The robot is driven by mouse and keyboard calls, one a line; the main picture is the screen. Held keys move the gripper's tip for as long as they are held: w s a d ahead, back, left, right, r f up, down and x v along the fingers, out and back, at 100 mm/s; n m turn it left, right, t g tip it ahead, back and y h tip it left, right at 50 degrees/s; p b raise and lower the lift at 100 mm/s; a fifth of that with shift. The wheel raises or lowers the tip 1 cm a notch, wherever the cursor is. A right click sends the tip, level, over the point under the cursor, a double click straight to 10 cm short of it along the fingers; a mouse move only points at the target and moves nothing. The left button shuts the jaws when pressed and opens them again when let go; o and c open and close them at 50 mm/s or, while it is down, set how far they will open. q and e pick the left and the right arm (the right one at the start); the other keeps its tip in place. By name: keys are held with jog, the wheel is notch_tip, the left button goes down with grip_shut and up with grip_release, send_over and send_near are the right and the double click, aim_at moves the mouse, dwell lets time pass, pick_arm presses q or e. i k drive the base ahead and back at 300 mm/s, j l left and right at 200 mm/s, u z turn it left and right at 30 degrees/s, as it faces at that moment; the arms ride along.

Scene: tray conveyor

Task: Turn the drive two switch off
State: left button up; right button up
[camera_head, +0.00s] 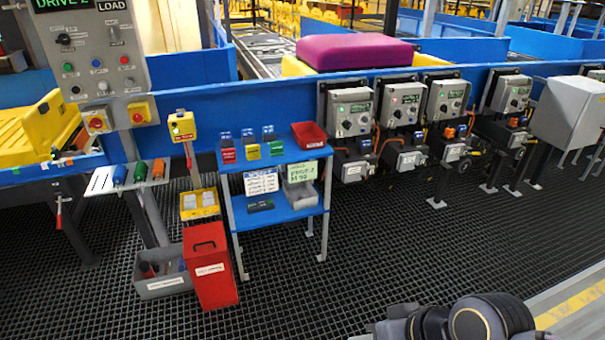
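A grey control panel (95,55) stands at the upper left, with a lit green display (62,4) reading "DRIVE 2" and a "LOAD" label beside it. Neither gripper is in view; only a black part of my arm shows at the bottom right.
A blue shelf stand (270,163) holds padlocks and a red bin (309,135). A red box (210,265) and a grey bin (160,280) stand on the grating. Several grey drive boxes (350,110) hang along the blue conveyor rail. The grating (330,275) before them is clear.

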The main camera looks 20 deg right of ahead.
aim_at(402, 92)
jog(key=z, duration=1.35)
